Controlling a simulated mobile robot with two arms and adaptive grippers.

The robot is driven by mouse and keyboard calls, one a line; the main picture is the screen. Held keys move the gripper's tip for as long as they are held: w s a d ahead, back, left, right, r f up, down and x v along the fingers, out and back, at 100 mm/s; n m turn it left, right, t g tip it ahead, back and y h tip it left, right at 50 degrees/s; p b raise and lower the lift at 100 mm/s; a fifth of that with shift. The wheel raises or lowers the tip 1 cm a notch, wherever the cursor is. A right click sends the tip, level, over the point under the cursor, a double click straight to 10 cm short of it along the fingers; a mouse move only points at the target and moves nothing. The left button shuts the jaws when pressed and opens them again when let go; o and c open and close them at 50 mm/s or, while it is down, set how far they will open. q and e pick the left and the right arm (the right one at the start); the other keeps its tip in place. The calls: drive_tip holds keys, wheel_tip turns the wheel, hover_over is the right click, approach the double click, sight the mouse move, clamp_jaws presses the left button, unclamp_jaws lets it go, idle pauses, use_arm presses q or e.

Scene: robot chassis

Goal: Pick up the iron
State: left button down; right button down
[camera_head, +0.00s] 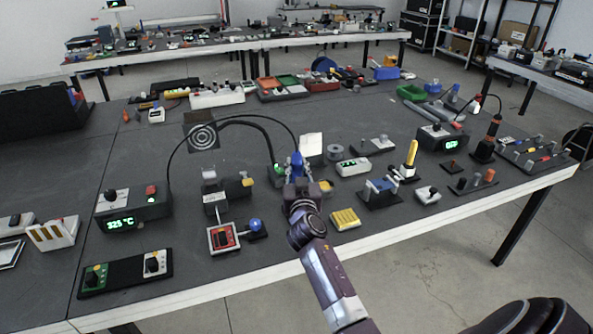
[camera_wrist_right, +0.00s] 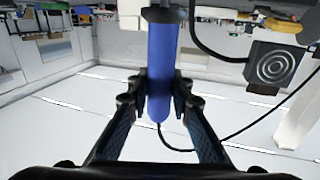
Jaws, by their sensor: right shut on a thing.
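The iron is a soldering iron with a blue handle (camera_head: 296,160). My right gripper (camera_head: 297,176) is shut on it above the front part of the table. In the right wrist view, the blue handle (camera_wrist_right: 166,60) stands between the two fingers of the gripper (camera_wrist_right: 160,90), with a dark grey collar at its upper end. A thin black cable runs from the handle's lower end. The iron's tip is not clearly visible, and I cannot tell whether it touches a holder. My left gripper is not in view.
A dark station (camera_head: 133,211) reading 325 °C stands left, with a black cable arching toward the iron. A yellow block (camera_head: 345,219) lies right of my right arm. A red-topped box (camera_head: 223,237) sits near the front edge. Another station (camera_head: 442,138) stands right.

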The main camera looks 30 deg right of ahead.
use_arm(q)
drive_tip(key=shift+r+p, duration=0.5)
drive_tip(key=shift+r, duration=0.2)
use_arm(e)
wheel_tip(320, 180, up, 18)
